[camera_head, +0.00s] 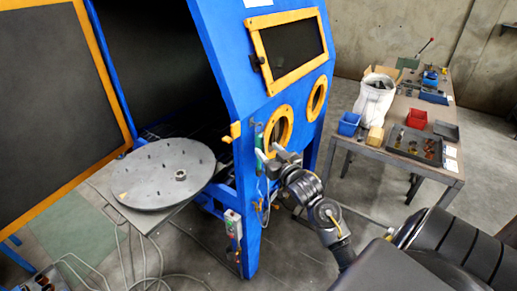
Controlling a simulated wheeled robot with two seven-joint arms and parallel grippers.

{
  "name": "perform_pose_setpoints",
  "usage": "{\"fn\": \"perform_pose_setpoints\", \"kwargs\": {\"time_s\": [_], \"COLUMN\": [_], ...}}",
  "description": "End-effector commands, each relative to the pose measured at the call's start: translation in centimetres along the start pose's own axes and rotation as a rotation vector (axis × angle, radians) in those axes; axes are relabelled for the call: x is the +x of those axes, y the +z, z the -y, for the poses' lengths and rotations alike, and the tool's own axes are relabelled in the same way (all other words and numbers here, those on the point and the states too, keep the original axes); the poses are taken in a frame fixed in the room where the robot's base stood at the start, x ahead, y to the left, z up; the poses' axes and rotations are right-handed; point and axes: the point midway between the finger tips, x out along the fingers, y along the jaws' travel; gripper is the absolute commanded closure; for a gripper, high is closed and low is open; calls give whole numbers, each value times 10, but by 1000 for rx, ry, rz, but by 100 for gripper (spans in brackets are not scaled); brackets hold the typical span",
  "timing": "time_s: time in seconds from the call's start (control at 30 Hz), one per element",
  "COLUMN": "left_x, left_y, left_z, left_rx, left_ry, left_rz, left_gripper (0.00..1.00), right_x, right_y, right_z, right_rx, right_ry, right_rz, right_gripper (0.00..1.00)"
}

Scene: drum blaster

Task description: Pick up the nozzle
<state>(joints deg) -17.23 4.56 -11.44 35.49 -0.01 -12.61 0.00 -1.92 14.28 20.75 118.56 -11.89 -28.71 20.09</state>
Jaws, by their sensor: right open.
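My right gripper (268,153) reaches in from the lower right and is open. Its fingers are at the front corner post of the blue drum blaster (226,50), just below and in front of a round orange-rimmed port (285,122). A slim greenish part (258,140) is on the post beside the fingertips. I cannot tell whether it is the nozzle or whether the fingers touch it. No nozzle can be made out for certain. A small ring-shaped part (180,175) sits on the grey round turntable (150,185). My left gripper is not in view.
The blaster's orange-framed door (55,85) stands open at the left. A control box (233,225) is on the post below my gripper. Cables lie on the floor.

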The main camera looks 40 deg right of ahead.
Motion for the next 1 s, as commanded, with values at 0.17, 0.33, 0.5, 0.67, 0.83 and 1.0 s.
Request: {"fn": "perform_pose_setpoints", "kwargs": {"time_s": [0.17, 0.33, 0.5, 0.67, 0.83, 1.0], "left_x": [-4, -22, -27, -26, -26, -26], "left_y": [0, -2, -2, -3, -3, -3], "left_z": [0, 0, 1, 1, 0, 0], "left_rx": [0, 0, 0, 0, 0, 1], "left_ry": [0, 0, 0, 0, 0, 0], "left_rz": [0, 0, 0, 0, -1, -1], "left_gripper": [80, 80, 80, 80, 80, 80], "right_x": [5, 30, 49, 53, 52, 52], "right_y": [-2, -8, -4, -2, -2, -2], "right_z": [0, 2, 2, 2, 2, 2], "right_rx": [1, 2, 0, -1, -1, -1], "right_ry": [0, 0, 0, 0, 0, 0], "right_rz": [-1, 0, 1, 1, 1, 0], "right_gripper": [49, 49, 49, 49, 56, 78]}}
